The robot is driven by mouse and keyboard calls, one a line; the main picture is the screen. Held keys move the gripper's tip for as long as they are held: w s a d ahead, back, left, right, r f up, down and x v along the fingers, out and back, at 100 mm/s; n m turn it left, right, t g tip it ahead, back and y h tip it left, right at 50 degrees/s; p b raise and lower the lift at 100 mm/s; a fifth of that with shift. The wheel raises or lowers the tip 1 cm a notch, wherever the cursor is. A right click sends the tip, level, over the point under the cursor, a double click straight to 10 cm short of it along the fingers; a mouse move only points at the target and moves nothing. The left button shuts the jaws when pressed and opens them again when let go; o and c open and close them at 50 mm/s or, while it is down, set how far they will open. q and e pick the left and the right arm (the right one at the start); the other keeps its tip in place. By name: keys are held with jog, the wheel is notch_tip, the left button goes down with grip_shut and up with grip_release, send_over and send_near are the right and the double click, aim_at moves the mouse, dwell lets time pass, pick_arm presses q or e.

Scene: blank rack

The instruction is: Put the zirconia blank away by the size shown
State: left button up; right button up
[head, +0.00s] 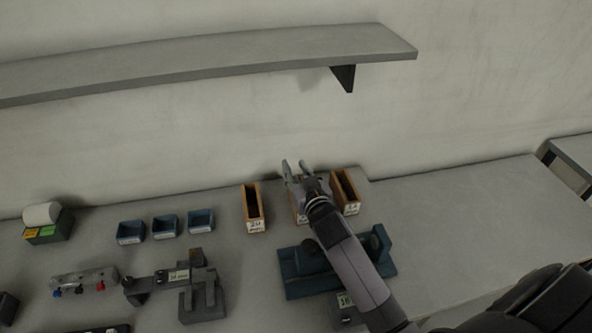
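My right gripper (294,167) is over the back of the bench, above the middle wooden rack slot (297,214), which it and my arm mostly hide. The left wooden slot (253,210) and the right wooden slot (346,193) stand upright on either side, each with a small white label too small to read surely. A grey measuring device (199,294) carries a label ending in "mm"; its number is not clear. My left gripper is not in view.
Three small blue bins (165,226) stand left of the slots. A teal fixture (300,287) lies under my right forearm. A white roll on a green holder (49,231) is at far left. A grey shelf (210,62) hangs above. The right bench is clear.

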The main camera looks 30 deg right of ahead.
jog(key=shift+o, duration=0.5)
jog(key=shift+f, duration=0.1)
notch_tip(320, 180, up, 10)
dwell(0.5)
